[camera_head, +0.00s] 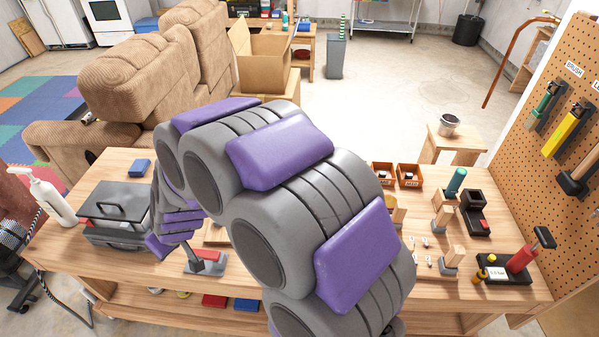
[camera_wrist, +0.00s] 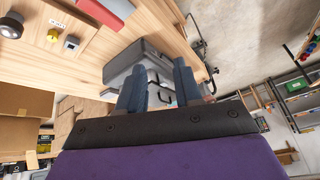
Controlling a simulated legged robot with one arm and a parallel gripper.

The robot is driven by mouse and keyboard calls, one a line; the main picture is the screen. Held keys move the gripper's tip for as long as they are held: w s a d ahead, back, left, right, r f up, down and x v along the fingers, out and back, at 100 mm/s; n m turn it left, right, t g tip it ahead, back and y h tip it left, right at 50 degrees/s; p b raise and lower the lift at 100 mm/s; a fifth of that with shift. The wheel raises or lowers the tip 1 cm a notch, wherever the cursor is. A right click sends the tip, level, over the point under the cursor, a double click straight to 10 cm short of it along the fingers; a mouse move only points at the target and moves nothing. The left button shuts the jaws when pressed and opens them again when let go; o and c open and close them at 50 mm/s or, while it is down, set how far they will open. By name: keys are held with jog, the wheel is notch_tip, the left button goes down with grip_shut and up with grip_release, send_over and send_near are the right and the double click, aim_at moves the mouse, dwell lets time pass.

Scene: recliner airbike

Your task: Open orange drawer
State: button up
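I cannot clearly pick out an orange drawer in either view. A grey box (camera_head: 118,232) with a black handle on top stands at the left of the workbench (camera_head: 75,255). In the wrist view the grey box (camera_wrist: 153,48) is in front of my gripper (camera_wrist: 160,88), with dark handles showing between and beyond the fingers. My gripper's two blue-grey fingers are apart, with nothing clearly held between them. I cannot tell whether they touch the box. In the head view my arm hides part of the bench, and the fingertips are not clear.
Two small orange bins (camera_head: 408,175) sit on the bench to the right of my arm. A brown recliner (camera_head: 140,75) is beyond the bench.

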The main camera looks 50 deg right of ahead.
jog(key=w+d+f+t+h+p, duration=0.1)
jog(key=w+d+f+h+p, duration=0.15)
jog(key=w+d+f, duration=0.35)
jog(key=w+d+f+t+h+p, duration=0.1)
jog(key=w+d+f+h, duration=0.3)
jog(key=d, duration=0.4)
jog(key=s+d+f+n+g+h+p, duration=0.15)
jog(key=s+d+h, duration=0.35)
jog(key=d, duration=0.5)
jog(key=s+d+f+n+g+h+p, duration=0.1)
jog(key=s+d+h+p, duration=0.2)
jog(key=s+d+h, duration=0.45)
jog(key=w+d+f+b, duration=0.1)
jog(key=w+d, duration=0.2)
jog(key=d, duration=0.6)
jog(key=w+d+f+y+b, duration=0.1)
jog(key=w+d, duration=0.3)
jog(key=d, duration=0.4)
jog(key=shift+w+d+f+y, duration=0.3)
jog(key=shift+d+f, duration=0.05)
jog(key=shift+f, duration=0.4)
jog(key=shift+m, duration=0.25)
grip_shut()
